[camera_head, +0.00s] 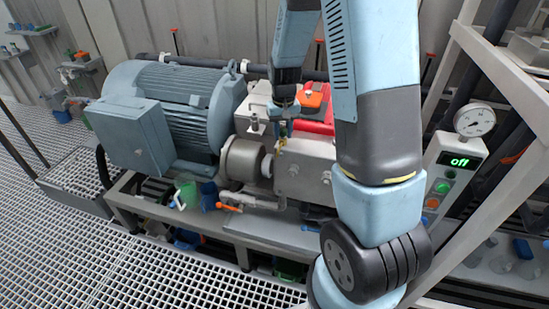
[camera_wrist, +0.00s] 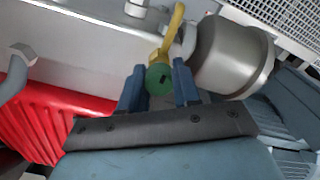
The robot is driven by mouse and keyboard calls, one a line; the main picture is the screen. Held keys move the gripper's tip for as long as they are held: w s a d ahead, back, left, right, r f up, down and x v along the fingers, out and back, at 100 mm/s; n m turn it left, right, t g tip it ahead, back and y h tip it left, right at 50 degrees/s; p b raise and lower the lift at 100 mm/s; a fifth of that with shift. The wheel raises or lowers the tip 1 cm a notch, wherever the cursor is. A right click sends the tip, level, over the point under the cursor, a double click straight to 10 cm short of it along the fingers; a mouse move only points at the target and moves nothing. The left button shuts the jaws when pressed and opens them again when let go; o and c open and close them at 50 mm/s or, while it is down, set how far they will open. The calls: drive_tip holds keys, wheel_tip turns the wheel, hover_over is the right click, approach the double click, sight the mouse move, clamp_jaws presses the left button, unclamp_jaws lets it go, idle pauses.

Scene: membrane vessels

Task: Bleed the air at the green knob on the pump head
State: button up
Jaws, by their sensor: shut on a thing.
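The green knob (camera_wrist: 160,79) sits on a small brass-yellow fitting (camera_wrist: 172,38) on the pump head in the wrist view. My gripper (camera_wrist: 158,74) has one blue finger on each side of the knob and is shut on it. In the head view, my gripper (camera_head: 284,122) points down at the top of the pale grey pump head (camera_head: 303,176). The knob is too small and covered to make out there. The pump head (camera_wrist: 85,38) also fills the upper left of the wrist view.
The blue-grey motor (camera_head: 190,100) stands left of the pump head. A red part (camera_head: 318,127) lies just behind my gripper. An orange-handled valve (camera_head: 231,208) is low in front.

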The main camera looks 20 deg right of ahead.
drive_tip(key=n, duration=0.5)
drive_tip(key=shift+n, duration=0.3)
drive_tip(key=n, duration=0.6)
drive_tip(key=shift+a+n, duration=0.1)
drive_tip(key=shift+n, duration=0.2)
idle(2.1)
drive_tip(key=m, duration=1.3)
idle(0.3)
drive_tip(key=o, duration=1)
